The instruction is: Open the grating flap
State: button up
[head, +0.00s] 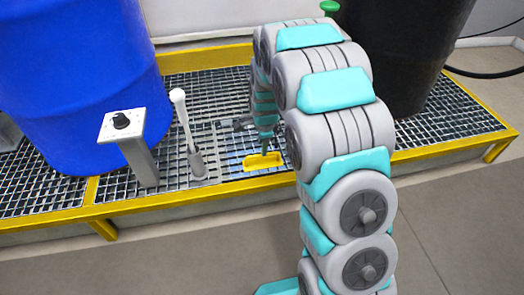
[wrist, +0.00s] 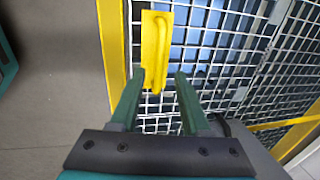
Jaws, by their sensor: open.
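The grating flap (head: 232,150) lies level with the surrounding grating between the two drums and looks closed. Its yellow handle plate (head: 262,161) sits near the platform's front edge. In the wrist view the yellow handle (wrist: 155,45) has a raised bar, and the flap's mesh (wrist: 205,40) shows a blue area below it. My gripper (wrist: 160,77) is open, its two green fingers apart on either side of the handle's near end. Whether they touch it cannot be told. In the head view my gripper (head: 265,146) points down just above the handle, partly hidden by my arm.
A blue drum (head: 75,75) stands at left and a black drum (head: 405,50) at right on the yellow-framed platform (head: 140,203). A post with a black knob (head: 121,121) and a white-handled lever (head: 184,115) stand left of the flap. The floor in front is clear.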

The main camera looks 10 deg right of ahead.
jog(key=shift+w+f, duration=0.25)
jog(key=shift+f, duration=0.95)
jog(key=shift+w+f, duration=0.25)
jog(key=shift+f, duration=0.9)
jog(key=shift+c, duration=0.4)
grip_shut()
